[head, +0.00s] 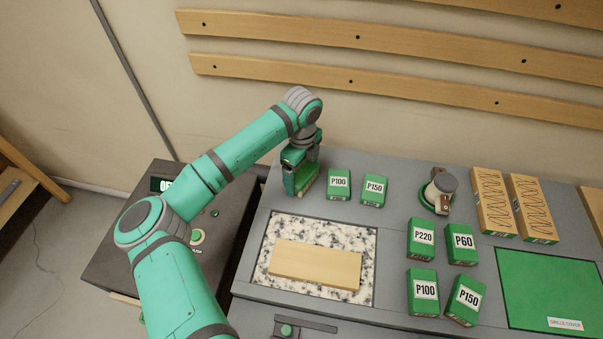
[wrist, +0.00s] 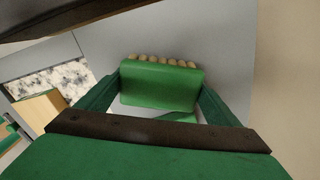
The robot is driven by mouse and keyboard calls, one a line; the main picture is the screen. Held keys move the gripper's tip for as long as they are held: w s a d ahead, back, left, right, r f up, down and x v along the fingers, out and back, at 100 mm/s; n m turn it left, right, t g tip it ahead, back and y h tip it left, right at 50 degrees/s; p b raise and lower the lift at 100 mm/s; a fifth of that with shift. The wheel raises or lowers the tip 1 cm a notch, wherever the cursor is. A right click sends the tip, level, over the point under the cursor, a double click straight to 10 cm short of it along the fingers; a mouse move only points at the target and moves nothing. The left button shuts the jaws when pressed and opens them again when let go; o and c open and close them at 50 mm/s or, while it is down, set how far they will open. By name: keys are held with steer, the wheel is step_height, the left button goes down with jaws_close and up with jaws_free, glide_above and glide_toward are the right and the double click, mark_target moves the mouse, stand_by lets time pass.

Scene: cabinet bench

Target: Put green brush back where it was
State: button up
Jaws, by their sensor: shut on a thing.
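The green brush (head: 303,184) is a green block with a row of tan bristles along one side. It also shows in the wrist view (wrist: 160,82), between two green fingers. My gripper (head: 301,166) is shut on it at the back left corner of the grey bench. I cannot tell whether the brush touches the bench top or hangs just above it. A green sliver (wrist: 180,117) shows just below the brush in the wrist view; what it belongs to is unclear.
A wooden board (head: 315,264) lies on a speckled slab (head: 352,235) in front.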

mark_target(302, 171)
steer(key=o, duration=0.9)
steer(key=shift+f, duration=0.1)
step_height(302, 171, up, 12)
steer(key=shift+r, duration=0.2)
